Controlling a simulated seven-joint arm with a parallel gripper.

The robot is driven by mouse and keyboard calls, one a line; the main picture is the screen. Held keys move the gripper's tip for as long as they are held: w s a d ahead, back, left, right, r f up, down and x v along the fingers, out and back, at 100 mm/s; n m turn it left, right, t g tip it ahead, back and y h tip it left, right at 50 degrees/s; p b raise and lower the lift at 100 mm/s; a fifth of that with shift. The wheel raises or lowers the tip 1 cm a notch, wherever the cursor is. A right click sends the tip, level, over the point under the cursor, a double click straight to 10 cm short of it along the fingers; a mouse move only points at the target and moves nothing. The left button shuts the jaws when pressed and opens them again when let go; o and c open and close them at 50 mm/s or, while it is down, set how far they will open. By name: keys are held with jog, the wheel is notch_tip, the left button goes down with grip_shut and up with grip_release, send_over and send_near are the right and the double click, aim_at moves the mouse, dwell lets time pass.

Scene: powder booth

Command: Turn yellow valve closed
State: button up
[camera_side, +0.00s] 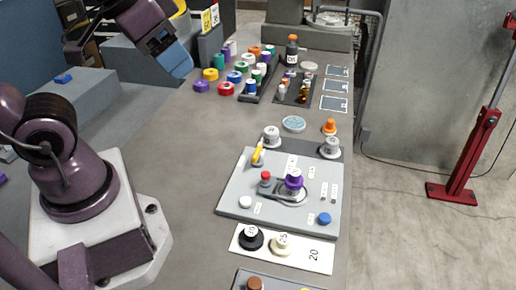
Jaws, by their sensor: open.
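The yellow valve (258,153) is a small yellow lever at the far left part of a light grey panel (233,188). Its handle stands tilted on a short fitting. How far it is turned is too small to tell. My gripper (175,61) is high at the upper left, away from the panel and left of the bench's coloured items. It is open and touches nothing that I can see. Its fingertips are hard to make out.
The panel also carries a red knob (265,176), a purple knob (294,178), a blue knob (324,218) and a white knob (245,202). White-grey weights (271,134) stand behind it. Several coloured rolls (226,89) fill the back left. The bench left of the panel is clear.

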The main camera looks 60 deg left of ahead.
jog(key=o, duration=0.6)
jog(key=shift+w+a+f+g, duration=0.1)
jog(key=shift+w+f+g, duration=0.2)
jog(key=shift+f, duration=0.2)
jog(key=shift+w+a+f+g, duration=0.1)
jog(key=shift+w+f+g, duration=0.15)
jog(key=shift+f, duration=0.2)
jog(key=m+g, duration=0.5)
jog(key=m, duration=0.4)
send_over(258, 150)
notch_tip(258, 150, down, 15)
jog(key=shift+t, duration=0.25)
notch_tip(258, 150, down, 13)
jog(key=c, duration=0.9)
